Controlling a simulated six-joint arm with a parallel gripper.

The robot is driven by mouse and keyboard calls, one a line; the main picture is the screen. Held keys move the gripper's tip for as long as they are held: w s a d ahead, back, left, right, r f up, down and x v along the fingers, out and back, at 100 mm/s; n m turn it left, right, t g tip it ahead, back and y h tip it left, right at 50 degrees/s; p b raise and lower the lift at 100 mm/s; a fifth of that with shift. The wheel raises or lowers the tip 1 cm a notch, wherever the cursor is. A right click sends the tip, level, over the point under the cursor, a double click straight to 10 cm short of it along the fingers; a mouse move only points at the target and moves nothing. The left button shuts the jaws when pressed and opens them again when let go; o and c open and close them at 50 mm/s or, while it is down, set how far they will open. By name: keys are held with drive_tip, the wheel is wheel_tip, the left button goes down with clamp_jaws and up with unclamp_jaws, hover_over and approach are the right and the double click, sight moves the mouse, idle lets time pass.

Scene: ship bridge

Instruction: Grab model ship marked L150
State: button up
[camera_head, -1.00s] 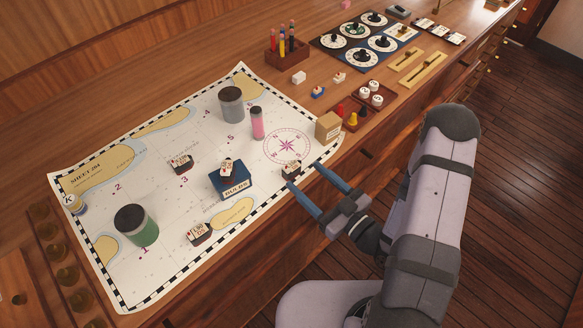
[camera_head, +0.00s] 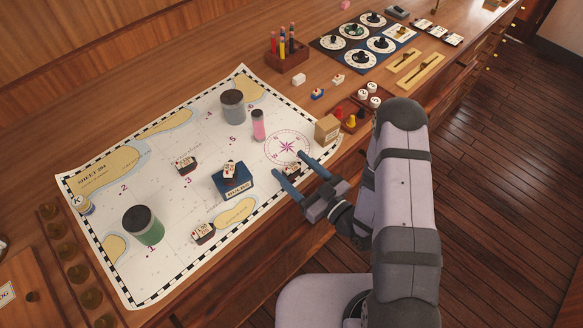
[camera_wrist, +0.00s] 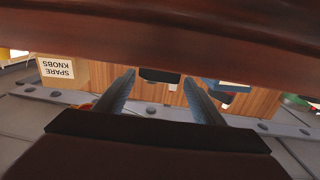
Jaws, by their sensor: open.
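Several small dark model ships with white label cards stand on the chart. One ship (camera_head: 292,168) is by the chart's near edge, beside the compass rose. Another ship (camera_head: 187,163) is near the middle. A third ship (camera_head: 203,233) is at the lower part. One more ship (camera_head: 229,170) is on top of a blue box (camera_head: 234,188). I cannot read which is L150. My gripper (camera_head: 288,164) is open, its blue fingers straddling the near-edge ship in the picture, partly hiding it. In the wrist view a dark object (camera_wrist: 160,75), likely that ship, appears between the fingertips.
A cardboard box (camera_head: 327,128), labelled SPARE KNOBS in the wrist view (camera_wrist: 62,70), stands right of the compass rose. A pink cylinder (camera_head: 258,125), a grey cylinder (camera_head: 233,106) and a green one (camera_head: 142,225) stand on the chart (camera_head: 130,190).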

sight(294, 171)
drive_tip(key=c, duration=1)
drive_tip(key=shift+r, duration=0.1)
drive_tip(key=shift+c, duration=0.2)
drive_tip(key=shift+r+b, duration=0.65)
drive_tip(key=shift+r, duration=2.9)
drive_tip(key=shift+r+p, duration=0.85)
drive_tip(key=shift+r, duration=0.5)
